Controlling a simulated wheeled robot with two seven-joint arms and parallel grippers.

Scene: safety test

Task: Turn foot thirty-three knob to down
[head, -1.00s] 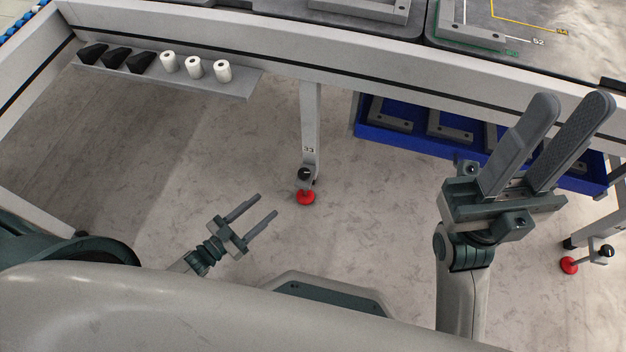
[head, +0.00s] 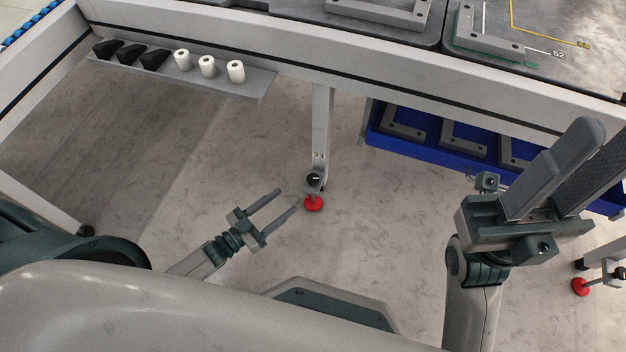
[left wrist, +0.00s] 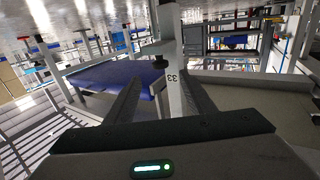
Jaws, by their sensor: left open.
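The table leg marked 33 (head: 320,125) stands in the middle of the head view. Near its lower end is a small black knob (head: 314,180) with a light mark, above a red foot (head: 313,203) on the floor. The knob's exact setting is too small to tell. My left gripper (head: 287,199) is open and empty, its fingertips a little left of the red foot in the picture and apart from the leg. In the left wrist view, the picture is upside down and the leg (left wrist: 173,90) shows between the fingers. My right gripper (head: 600,145) is open and empty at the right.
A shelf (head: 262,88) with black wedges and white rolls hangs at the left. A blue tray (head: 375,140) with grey brackets hangs right of the leg. The table edge (head: 420,100) runs above. Another red foot (head: 580,287) is at the lower right. Floor around the leg is clear.

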